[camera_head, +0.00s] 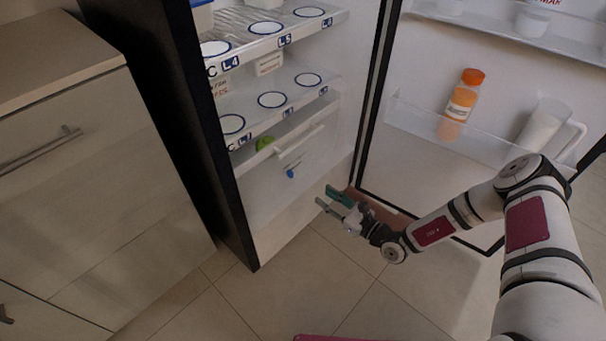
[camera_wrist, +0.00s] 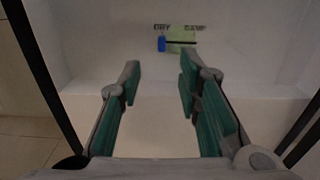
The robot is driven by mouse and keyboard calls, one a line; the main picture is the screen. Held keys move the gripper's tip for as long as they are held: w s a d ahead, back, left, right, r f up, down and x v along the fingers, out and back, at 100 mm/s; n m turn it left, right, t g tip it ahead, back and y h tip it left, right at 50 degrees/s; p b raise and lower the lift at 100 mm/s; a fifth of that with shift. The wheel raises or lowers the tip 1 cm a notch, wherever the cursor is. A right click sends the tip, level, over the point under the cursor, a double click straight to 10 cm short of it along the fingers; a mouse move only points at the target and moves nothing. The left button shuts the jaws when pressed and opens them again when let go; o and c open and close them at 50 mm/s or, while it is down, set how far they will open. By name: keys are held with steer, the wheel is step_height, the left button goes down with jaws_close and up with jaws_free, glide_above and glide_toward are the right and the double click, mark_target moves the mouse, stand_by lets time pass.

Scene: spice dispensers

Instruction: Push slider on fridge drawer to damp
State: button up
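The fridge drawer (camera_head: 275,185) is the translucent bottom drawer with a white handle strip, and it looks shut. Its blue slider (camera_head: 291,173) is on the drawer front; in the wrist view the slider (camera_wrist: 161,44) sits at the left end of a pale green slot (camera_wrist: 182,37), under the dark label "DRY". The label "DAMP" (camera_wrist: 194,28) is above the right end. My gripper (camera_head: 327,196) is open and empty, in front of the drawer, lower than the slider and right of it in the head view. In the wrist view its green-padded fingers (camera_wrist: 160,66) point toward the drawer, apart from the slider.
The open fridge door (camera_head: 400,170) stands to the right, holding an orange-capped bottle (camera_head: 460,105) and a white jug (camera_head: 543,128). Labelled shelves (camera_head: 285,95) are above the drawer. A cabinet (camera_head: 90,190) stands left.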

steer(key=b, duration=0.5)
glide_toward(292, 174)
steer(key=x, duration=0.7)
steer(key=shift+d, duration=0.1)
steer(key=shift+x, duration=0.85)
jaws_close()
